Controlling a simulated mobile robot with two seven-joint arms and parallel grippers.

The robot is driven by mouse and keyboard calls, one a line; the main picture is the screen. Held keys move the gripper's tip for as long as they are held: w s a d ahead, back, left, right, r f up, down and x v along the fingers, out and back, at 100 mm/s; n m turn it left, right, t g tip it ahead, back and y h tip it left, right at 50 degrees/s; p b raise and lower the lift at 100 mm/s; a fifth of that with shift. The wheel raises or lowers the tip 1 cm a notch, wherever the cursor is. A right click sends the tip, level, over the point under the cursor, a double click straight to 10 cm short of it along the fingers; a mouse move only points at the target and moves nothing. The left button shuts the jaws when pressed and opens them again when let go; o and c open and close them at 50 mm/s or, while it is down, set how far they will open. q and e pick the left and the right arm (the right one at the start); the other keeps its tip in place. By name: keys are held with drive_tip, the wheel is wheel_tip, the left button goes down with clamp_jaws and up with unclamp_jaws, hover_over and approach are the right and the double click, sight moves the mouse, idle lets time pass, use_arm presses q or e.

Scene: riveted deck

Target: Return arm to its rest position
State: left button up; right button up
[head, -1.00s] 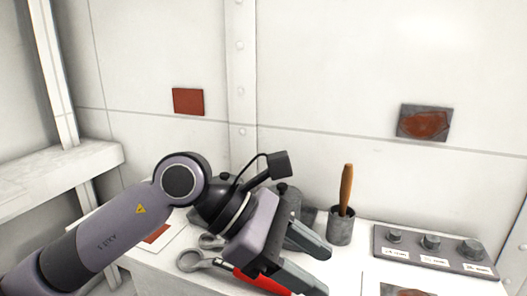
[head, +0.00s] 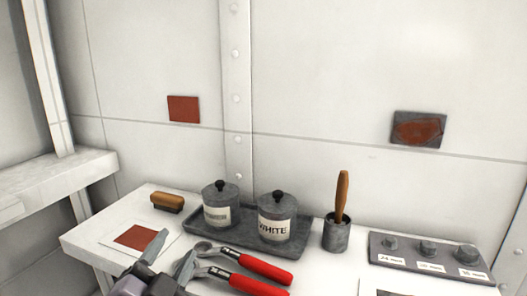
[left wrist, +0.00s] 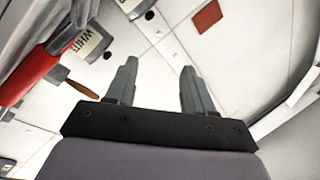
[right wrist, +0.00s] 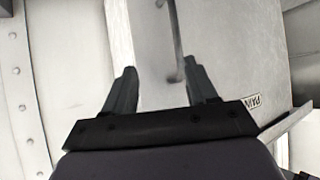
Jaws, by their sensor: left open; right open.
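My left gripper (head: 172,254) is open and empty at the bottom left of the head view, in front of the red sample card and left of the red-handled tool. In the left wrist view its two fingers (left wrist: 158,72) stand apart with nothing between them. My right gripper (right wrist: 162,72) shows only in the right wrist view. It is open and empty, facing a pale panel (right wrist: 225,70) with a thin grey bar or handle (right wrist: 177,40).
The white bench holds a dark tray (head: 290,248) with two lidded pots (head: 276,217), a brush (head: 167,202), red-handled tools (head: 262,268), a cup (head: 336,235) with a wooden-handled tool, and a knob block (head: 425,257). A white ledge (head: 60,180) runs along the left.

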use_arm(q)
drive_tip(key=s+a+f+n+g+y, duration=0.1)
drive_tip(key=s+a+f+n+g, duration=0.15)
drive_tip(key=f, duration=0.25)
drive_tip(key=s+a+f+n+g+y, duration=0.2)
drive_tip(key=f+g, duration=0.1)
drive_tip(key=f, duration=0.3)
drive_tip(key=s+a+f+n+g, duration=0.2)
drive_tip(key=s+f+g, duration=0.4)
drive_tip(key=s, duration=0.4)
drive_tip(key=s+a+f+n+g, duration=0.25)
drive_tip(key=s+f+g, duration=0.25)
drive_tip(key=s+f, duration=0.4)
drive_tip(key=w+d+f+t+h+p, duration=0.2)
drive_tip(key=w+d+f+t+p, duration=0.1)
drive_tip(key=t, duration=0.4)
drive_tip(key=shift+w+d+f+p, duration=0.35)
drive_tip(key=shift+w+d+p, duration=0.15)
drive_tip(key=shift+w, duration=0.8)
drive_tip(key=shift+t, duration=0.25)
